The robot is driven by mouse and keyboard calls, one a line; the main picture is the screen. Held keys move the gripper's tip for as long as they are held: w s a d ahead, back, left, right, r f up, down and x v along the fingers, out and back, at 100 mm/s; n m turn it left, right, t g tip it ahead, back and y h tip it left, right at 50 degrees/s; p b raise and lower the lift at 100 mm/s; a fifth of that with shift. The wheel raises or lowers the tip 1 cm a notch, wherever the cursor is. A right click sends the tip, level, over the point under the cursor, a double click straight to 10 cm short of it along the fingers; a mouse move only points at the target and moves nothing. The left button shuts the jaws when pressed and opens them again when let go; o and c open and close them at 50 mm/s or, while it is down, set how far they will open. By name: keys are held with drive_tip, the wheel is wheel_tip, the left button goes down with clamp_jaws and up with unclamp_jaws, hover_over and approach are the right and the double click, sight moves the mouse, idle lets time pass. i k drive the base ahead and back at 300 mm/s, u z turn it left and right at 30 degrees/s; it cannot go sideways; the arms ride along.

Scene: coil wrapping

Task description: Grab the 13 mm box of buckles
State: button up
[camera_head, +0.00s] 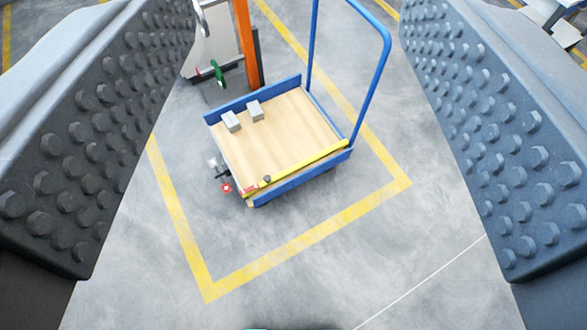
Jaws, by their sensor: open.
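My gripper (297,140) is open and empty. Its two dark, studded fingers fill the left and right sides of the head camera view. Between them, well beyond the fingers, a cart stands on the floor with a wooden deck (290,135). Two small grey boxes lie near the deck's upper left edge: a left grey box (231,121) and a right grey box (255,110). They are apart from each other. No label or size can be read on either, so I cannot tell which is the 13 mm box of buckles.
The cart has a blue rim and a tall blue handle (385,70). A yellow bar-like tool (310,160) lies along its near edge. An orange post (247,45) and a grey machine stand behind. Yellow floor lines (300,248) surround the cart; the near floor is clear.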

sight(229, 119)
drive_tip(key=u, duration=0.45)
drive_tip(key=k, duration=0.9)
drive_tip(key=u, duration=0.65)
drive_tip(key=i, duration=1.3)
drive_tip(key=u, duration=0.05)
